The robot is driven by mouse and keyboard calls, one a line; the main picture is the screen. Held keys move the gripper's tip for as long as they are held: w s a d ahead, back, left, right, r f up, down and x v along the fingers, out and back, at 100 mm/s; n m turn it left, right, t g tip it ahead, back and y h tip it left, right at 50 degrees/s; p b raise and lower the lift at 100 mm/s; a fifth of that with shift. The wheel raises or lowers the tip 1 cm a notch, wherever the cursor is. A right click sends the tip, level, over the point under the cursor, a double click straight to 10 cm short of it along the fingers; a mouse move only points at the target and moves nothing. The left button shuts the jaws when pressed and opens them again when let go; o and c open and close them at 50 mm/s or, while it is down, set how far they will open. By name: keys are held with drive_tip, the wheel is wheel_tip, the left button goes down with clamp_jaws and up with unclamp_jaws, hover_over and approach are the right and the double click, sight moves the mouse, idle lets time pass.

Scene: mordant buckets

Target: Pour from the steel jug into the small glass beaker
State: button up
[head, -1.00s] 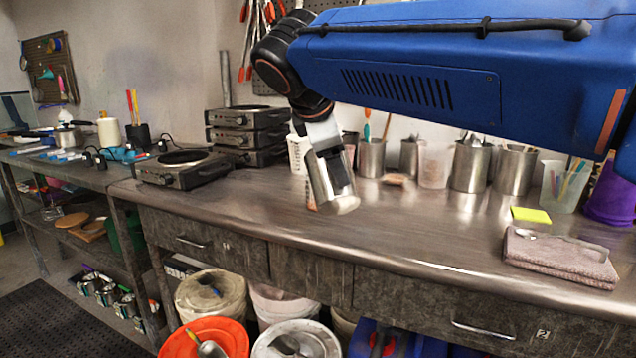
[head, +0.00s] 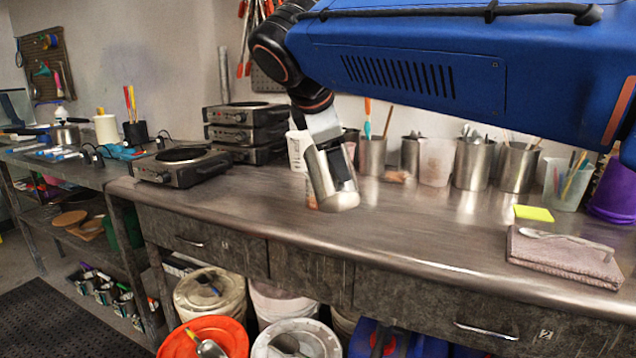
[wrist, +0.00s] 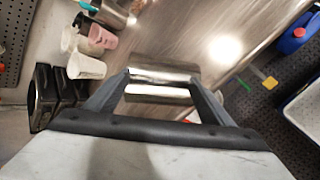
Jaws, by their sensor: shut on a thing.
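My gripper (head: 344,166) is in the air above the worktop, left of the middle of the head view. It is shut on the steel jug (head: 328,185), a shiny metal cylinder that is tilted a little. In the wrist view the two fingers of my gripper (wrist: 161,84) sit at either side of the jug (wrist: 163,74). The jug's mouth and contents cannot be made out. I cannot pick out the small glass beaker with certainty in either view.
Stacked hot plates (head: 245,128) and a single hot plate (head: 182,167) stand left. Steel containers (head: 471,165), a translucent cup (head: 435,161) and a purple bucket (head: 611,196) line the back. A folded cloth (head: 563,255) lies right. The worktop's middle front is clear.

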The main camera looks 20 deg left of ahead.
drive_tip(key=shift+w+a+r+g+p, duration=0.2)
drive_tip(key=shift+w+r+g+p, duration=0.1)
drive_tip(key=shift+r+p, duration=0.4)
idle(2.0)
drive_tip(key=shift+f, duration=0.1)
